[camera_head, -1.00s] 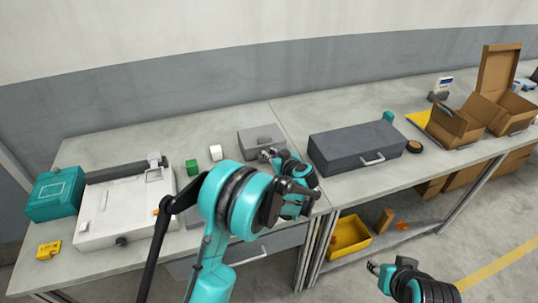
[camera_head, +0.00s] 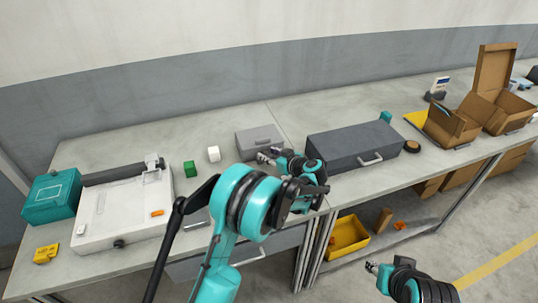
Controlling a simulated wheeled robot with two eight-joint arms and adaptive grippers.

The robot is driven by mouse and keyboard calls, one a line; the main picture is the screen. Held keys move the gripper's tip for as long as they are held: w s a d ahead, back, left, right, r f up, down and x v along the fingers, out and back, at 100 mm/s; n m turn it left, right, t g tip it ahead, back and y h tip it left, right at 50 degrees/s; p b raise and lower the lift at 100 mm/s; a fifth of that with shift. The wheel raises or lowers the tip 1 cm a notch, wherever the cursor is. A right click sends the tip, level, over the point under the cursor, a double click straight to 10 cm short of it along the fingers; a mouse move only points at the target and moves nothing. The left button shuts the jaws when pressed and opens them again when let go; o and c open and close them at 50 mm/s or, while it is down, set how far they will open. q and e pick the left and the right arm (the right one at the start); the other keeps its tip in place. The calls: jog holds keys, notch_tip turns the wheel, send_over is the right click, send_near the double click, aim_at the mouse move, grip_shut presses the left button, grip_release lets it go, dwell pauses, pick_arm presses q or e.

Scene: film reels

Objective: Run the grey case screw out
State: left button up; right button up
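A small light grey case (camera_head: 254,141) lies on the bench near its back middle. A larger dark grey case (camera_head: 345,144) with a front handle lies to its right. My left gripper (camera_head: 266,157) is at the front right corner of the small case. Its fingers are small here, and I cannot tell whether they are open, shut or touching the case. No screw can be made out. My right gripper (camera_head: 372,267) is low at the right, in front of the bench and away from both cases; its finger state is unclear.
A white block (camera_head: 213,154) and a green block (camera_head: 190,169) stand left of the small case. A white machine (camera_head: 120,208), a teal box (camera_head: 51,196) and a yellow item (camera_head: 46,253) are at the left. Open cardboard boxes (camera_head: 455,124) stand at the right. A yellow bin (camera_head: 348,234) sits below.

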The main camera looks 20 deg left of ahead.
pick_arm(q)
jog(key=v, duration=1.1)
jog(key=shift+s+d+r, duration=0.2)
jog(key=shift+s+d, duration=0.05)
jog(key=shift+w+a, duration=0.1)
jog(key=shift+c, duration=1.4)
jog(key=p+x, duration=0.1)
jog(key=p, duration=0.3)
jog(key=p+x, duration=0.2)
jog(key=p, duration=0.1)
jog(key=shift+w+a+r+p, duration=0.1)
jog(key=shift+a+r+p, duration=0.2)
jog(key=shift+p, duration=0.1)
jog(key=shift+w+a+f+p, duration=0.1)
jog(key=shift+a+f+p, duration=0.1)
jog(key=shift+f+p, duration=0.1)
jog(key=shift+w+a+f, duration=0.15)
jog(key=shift+a+f, duration=0.05)
jog(key=shift+f, duration=0.05)
jog(key=b+x, duration=0.1)
jog(key=x, duration=0.5)
jog(key=shift+w+f+b, duration=0.1)
jog(key=shift+f+b, duration=0.1)
jog(key=shift+b, duration=0.2)
jog(key=shift+w+a+f, duration=0.15)
jog(key=shift+w+a, duration=0.2)
